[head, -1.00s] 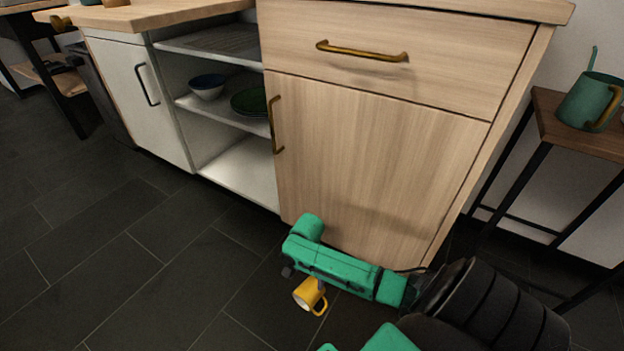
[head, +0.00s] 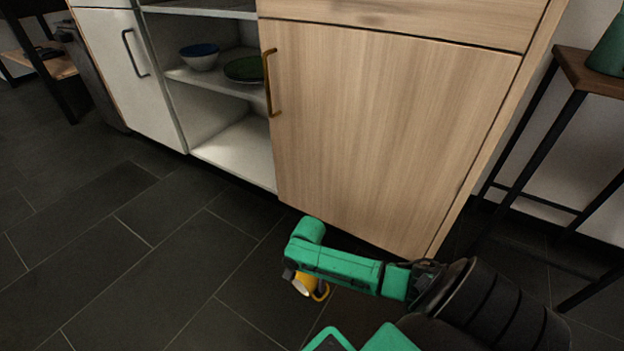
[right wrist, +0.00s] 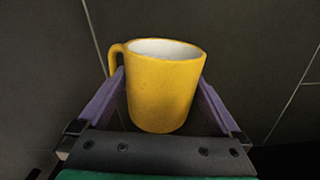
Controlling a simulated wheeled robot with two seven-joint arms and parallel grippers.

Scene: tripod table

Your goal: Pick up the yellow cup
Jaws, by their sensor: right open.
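The yellow cup (right wrist: 163,92) stands upright on the dark floor in the right wrist view, its white inside showing and its handle on the left. In the head view the cup (head: 305,283) is partly hidden by my green right arm and gripper. My right gripper (right wrist: 162,80) is open, with its purple fingers on either side of the cup, the left one close to the handle. I cannot tell whether either finger touches the cup. My left gripper is not in view.
A wooden cabinet door (head: 390,130) stands close behind my right arm. Open shelves to its left hold a blue-and-white bowl (head: 199,56) and a dark green plate (head: 246,69). A dark-legged side table (head: 590,75) is at the right. The tiled floor (head: 130,270) at left is clear.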

